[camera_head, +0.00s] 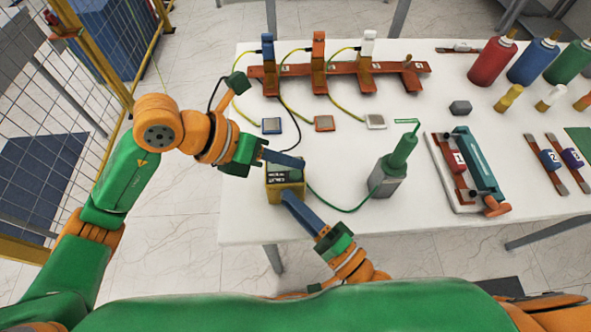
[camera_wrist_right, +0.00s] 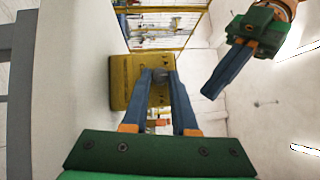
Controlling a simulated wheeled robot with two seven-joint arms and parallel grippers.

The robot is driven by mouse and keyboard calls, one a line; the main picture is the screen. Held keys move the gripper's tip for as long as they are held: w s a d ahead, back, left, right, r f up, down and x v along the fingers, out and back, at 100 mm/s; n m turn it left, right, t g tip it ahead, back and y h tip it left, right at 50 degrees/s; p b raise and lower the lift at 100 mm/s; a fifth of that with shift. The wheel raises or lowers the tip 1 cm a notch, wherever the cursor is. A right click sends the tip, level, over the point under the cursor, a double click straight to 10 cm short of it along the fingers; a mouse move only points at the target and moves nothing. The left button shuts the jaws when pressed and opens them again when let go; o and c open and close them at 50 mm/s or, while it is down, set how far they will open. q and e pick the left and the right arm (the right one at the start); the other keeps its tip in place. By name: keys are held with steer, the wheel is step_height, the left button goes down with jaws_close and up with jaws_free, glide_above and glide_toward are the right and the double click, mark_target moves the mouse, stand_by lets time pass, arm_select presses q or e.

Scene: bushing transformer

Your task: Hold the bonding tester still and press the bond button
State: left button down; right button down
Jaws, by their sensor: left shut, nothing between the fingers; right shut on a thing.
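The bonding tester (camera_head: 283,176) is a small yellow box with a dark display face, near the table's front edge. My right gripper (camera_head: 287,194) is shut on its near side. In the right wrist view the tester (camera_wrist_right: 122,82) is a yellow block at the ends of the right gripper's blue fingers (camera_wrist_right: 160,76). My left gripper (camera_head: 303,165) is shut and empty, its fingertips over the tester's top. In the right wrist view the left gripper (camera_wrist_right: 207,96) shows a gap between its fingertips and the tester. I cannot make out the bond button.
A green cable runs from the tester to a green-handled probe on a grey block (camera_head: 385,180). Blue, orange and white clamps stand on a brown bar (camera_head: 340,69) behind, with small pads before them. A red-and-teal fixture (camera_head: 470,170) and bottles stand right. The front-middle table is clear.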

arm_select(q)
steer(key=shift+f, duration=0.6)
stand_by(1.6)
steer(key=shift+f, duration=0.4)
steer(key=shift+f, duration=0.45)
stand_by(0.4)
stand_by(0.4)
steer(key=shift+r, duration=0.9)
step_height(320, 180, up, 5)
